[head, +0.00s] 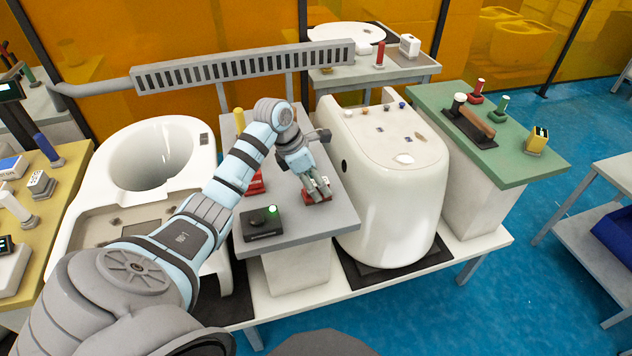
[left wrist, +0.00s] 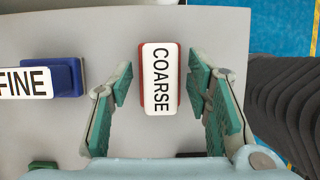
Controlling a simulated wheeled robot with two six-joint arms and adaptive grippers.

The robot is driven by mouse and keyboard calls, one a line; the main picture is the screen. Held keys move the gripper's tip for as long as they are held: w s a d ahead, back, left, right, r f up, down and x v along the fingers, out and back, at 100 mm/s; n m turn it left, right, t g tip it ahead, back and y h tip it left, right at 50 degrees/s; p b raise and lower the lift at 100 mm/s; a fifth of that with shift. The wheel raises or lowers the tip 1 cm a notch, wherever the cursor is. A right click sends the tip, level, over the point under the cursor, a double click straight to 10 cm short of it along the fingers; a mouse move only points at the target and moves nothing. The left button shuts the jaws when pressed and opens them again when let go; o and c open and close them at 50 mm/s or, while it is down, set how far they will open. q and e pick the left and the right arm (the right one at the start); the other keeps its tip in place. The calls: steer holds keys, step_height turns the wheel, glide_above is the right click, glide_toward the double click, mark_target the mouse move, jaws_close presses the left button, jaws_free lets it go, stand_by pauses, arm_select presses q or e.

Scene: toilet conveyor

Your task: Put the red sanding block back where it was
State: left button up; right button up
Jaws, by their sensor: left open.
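The red sanding block (left wrist: 174,92) has a white top marked COARSE and lies on the grey pedestal top (head: 290,233). In the head view its red edge (head: 318,197) shows under my left gripper (head: 322,187). In the left wrist view my left gripper (left wrist: 158,82) is open, with one finger on each side of the block. A gap shows on both sides, and I cannot tell the height of the fingertips over the surface. My right gripper is not in view.
A blue block marked FINE (left wrist: 66,77) lies left of the red one in the left wrist view. A black box with a green button (head: 264,222) stands at the pedestal's front. White toilet bodies (head: 395,175) flank the pedestal. A green-topped stand (head: 510,165) is to the right.

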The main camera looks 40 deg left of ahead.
arm_select(q)
steer(key=p+v, duration=0.1)
steer(key=v, duration=1.1)
steer(key=shift+r, duration=0.15)
